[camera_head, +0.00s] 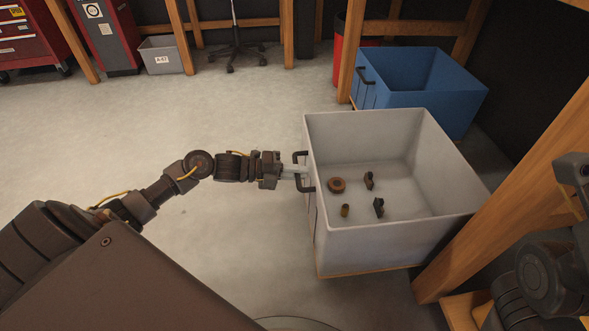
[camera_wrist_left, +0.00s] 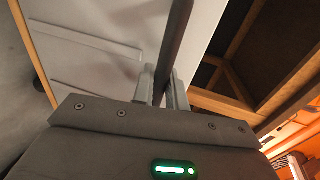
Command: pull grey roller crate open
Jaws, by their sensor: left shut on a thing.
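The grey roller crate (camera_head: 330,245) stands on the floor right of centre in the head view, with its open top facing up. Several small dark and brown parts lie on its floor. A dark bar handle (camera_head: 304,172) is on its left face. My left gripper (camera_head: 298,172) is shut on this handle. In the left wrist view the handle (camera_wrist_left: 179,35) runs between the two fingers (camera_wrist_left: 163,88), with the crate's grey face (camera_wrist_left: 100,40) behind it. My right arm shows at the right edge of the head view, but its fingers cannot be made out.
A blue crate (camera_head: 425,100) with a similar handle stands behind the grey one. A wooden post (camera_head: 515,195) rises close to the grey crate's right side. A small grey bin (camera_head: 160,56) and red cabinets (camera_head: 30,40) stand at the back left. The floor on the left is clear.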

